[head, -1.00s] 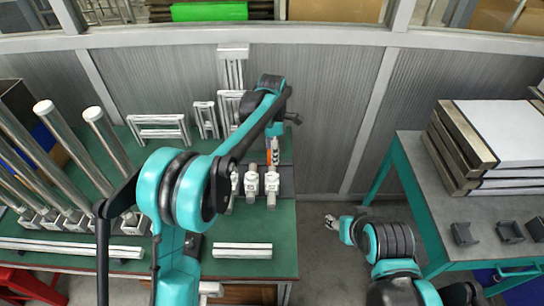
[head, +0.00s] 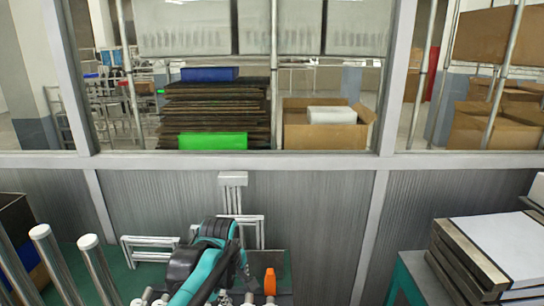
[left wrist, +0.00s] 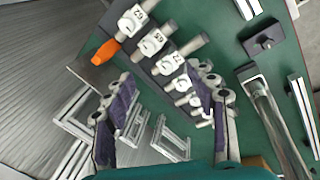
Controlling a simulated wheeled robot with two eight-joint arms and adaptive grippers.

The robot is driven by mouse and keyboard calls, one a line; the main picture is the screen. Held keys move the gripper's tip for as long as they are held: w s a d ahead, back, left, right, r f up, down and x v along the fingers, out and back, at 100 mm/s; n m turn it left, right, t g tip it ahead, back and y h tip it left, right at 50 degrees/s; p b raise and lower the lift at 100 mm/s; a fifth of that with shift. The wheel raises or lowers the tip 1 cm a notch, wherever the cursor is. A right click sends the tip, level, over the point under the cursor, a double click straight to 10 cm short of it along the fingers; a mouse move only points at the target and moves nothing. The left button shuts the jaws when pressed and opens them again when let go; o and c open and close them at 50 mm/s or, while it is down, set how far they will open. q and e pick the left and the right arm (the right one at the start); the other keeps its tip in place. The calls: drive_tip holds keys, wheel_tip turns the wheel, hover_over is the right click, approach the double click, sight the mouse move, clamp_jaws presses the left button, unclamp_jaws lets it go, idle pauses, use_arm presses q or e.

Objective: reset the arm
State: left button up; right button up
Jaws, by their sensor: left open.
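My left arm (head: 205,262) shows at the bottom of the head view, over the green worktable (head: 118,270). In the left wrist view my left gripper (left wrist: 160,82) is open, with its two purple-padded fingers wide apart and nothing between the pads. Beyond the fingers is a row of metal pieces with number labels (left wrist: 152,44) on the green table. An orange-handled tool (left wrist: 106,52) lies beside the row; its orange part also shows in the head view (head: 270,282). My right gripper is out of view.
Metal posts (head: 52,262) stand at the left. Pale frames (left wrist: 72,118) lean by the corrugated wall (head: 310,225). A grey table (head: 412,272) with stacked white-topped panels (head: 495,248) is at the right. Behind the window are boxes (head: 330,128) and stacked boards (head: 215,110).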

use_arm(q)
drive_tip(key=s+a+f+m+t, duration=0.2)
drive_tip(key=s+a+m, duration=0.2)
drive_tip(key=s, duration=0.5)
drive_tip(key=s+a+f+m+t, duration=0.2)
drive_tip(key=s+a+m, duration=0.2)
drive_tip(key=s+m, duration=0.4)
drive_tip(key=shift+s, duration=0.4)
